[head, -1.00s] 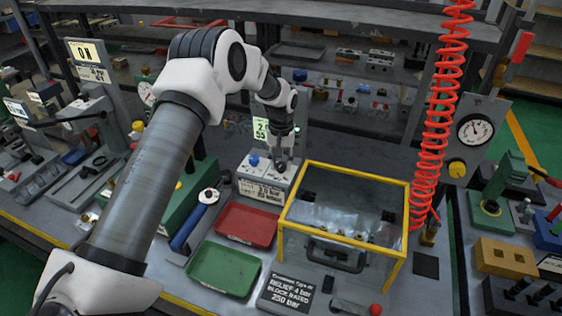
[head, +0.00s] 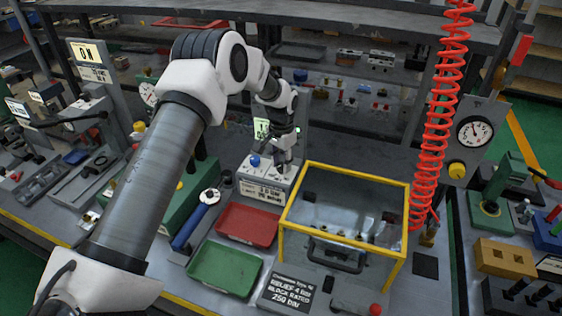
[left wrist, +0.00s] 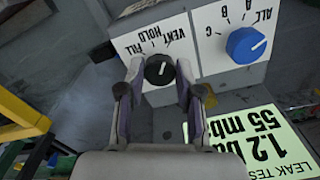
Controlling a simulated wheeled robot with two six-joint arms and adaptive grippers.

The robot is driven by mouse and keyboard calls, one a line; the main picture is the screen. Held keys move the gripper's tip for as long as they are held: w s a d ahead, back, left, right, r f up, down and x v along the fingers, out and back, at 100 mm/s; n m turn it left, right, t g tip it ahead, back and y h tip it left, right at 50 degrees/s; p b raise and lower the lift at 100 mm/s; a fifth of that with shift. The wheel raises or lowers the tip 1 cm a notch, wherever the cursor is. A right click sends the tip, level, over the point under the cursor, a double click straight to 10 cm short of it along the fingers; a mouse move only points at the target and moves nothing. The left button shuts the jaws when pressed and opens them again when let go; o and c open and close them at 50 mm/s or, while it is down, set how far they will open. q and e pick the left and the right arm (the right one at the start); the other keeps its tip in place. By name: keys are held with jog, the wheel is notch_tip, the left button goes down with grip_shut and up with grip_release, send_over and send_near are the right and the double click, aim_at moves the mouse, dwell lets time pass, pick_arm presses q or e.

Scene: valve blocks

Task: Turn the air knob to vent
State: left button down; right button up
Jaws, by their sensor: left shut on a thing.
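The air knob (left wrist: 159,70) is black with a white pointer line and sits on a white panel marked FILL, HOLD and VENT. In the left wrist view its pointer slants up and right, towards the VENT side. My left gripper (left wrist: 160,88) is shut on this knob, one finger on each side. In the head view the gripper (head: 284,165) reaches down onto the light control box (head: 262,190), and its fingers mostly hide the knob. My right gripper is not in view.
A blue knob (left wrist: 245,45) marked ALL, A, B, C sits beside the air knob. A lit leak-test display (left wrist: 265,140) is close by. A yellow-framed clear box (head: 345,168) stands right of the control box. Red (head: 247,224) and green (head: 223,268) trays lie in front.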

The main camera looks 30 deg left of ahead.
pick_arm(q)
jog(key=shift+f+m, duration=0.15)
jog(key=shift+m, duration=0.95)
jog(key=c, duration=1.1)
grip_release()
jog(key=o, duration=0.3)
jog(key=shift+d, duration=0.1)
jog(key=shift+o, duration=0.2)
jog(key=shift+w+f, duration=0.1)
jog(key=shift+w, duration=0.1)
jog(key=shift+r, duration=0.4)
notch_tip(320, 180, up, 11)
